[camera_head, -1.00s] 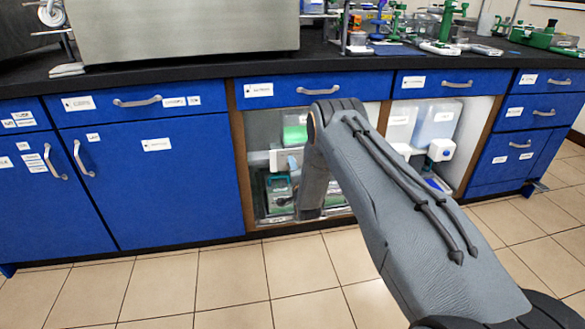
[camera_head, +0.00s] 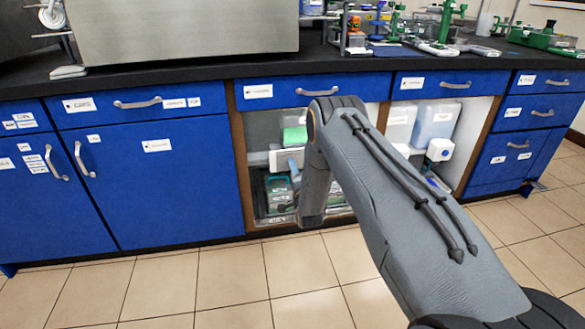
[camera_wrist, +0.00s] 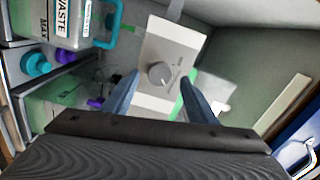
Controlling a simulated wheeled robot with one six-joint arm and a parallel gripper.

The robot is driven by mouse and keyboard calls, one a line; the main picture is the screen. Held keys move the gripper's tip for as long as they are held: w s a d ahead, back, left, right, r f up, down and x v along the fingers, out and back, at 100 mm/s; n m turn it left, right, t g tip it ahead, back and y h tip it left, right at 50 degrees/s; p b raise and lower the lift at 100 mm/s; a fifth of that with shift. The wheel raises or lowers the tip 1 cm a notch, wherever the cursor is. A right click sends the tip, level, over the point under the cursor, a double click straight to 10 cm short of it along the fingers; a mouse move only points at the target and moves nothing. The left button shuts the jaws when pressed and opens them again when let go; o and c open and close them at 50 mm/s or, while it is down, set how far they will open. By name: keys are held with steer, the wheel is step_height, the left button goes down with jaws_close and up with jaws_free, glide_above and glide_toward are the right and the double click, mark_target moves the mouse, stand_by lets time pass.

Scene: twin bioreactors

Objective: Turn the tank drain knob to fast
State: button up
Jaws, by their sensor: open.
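In the wrist view, a round grey knob (camera_wrist: 160,75) sits on the face of a pale control box (camera_wrist: 172,48). The box shows tilted in this view, and the small marks beside the knob are too blurred to read. My gripper (camera_wrist: 160,84) is open, with one blue-grey finger on each side of the knob in the picture. I cannot tell whether the fingers touch it or are still short of it. In the head view, the pale box (camera_head: 281,161) is inside the open cabinet bay, partly hidden by my arm.
A waste container (camera_wrist: 74,20) with a teal handle stands left of the box in the wrist view. Teal and purple caps (camera_wrist: 36,64) are nearby. The bay's side walls are close around my arm. The tiled floor (camera_head: 230,285) in front is clear.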

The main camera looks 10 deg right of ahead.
steer(key=shift+s+p, duration=0.45)
steer(key=shift+s, duration=1.95)
steer(key=a+r+n+g+y, duration=0.1)
steer(key=a+r+n+g, duration=0.4)
steer(key=a+r, duration=0.5)
steer(key=s+a+r+n+g+y, duration=0.1)
steer(key=s+a+r+n+g, duration=0.45)
steer(key=s, duration=0.75)
steer(key=s+r+n+g, duration=0.3)
steer(key=s+r, duration=0.1)
steer(key=s, duration=0.9)
steer(key=s+r+n+g+h, duration=0.15)
steer(key=s+r+n, duration=0.25)
steer(key=s, duration=0.9)
steer(key=s+r+n+g, duration=0.3)
steer(key=s+r, duration=0.2)
steer(key=s, duration=0.9)
steer(key=s+d+r+m+p, duration=0.1)
steer(key=d+r+m+p, duration=0.3)
steer(key=d+r+p, duration=1.1)
step_height(320, 180, up, 2)
steer(key=p, duration=0.8)
steer(key=shift+d+r+p, duration=0.15)
steer(key=shift+r+p, duration=0.1)
steer(key=shift+p, duration=0.1)
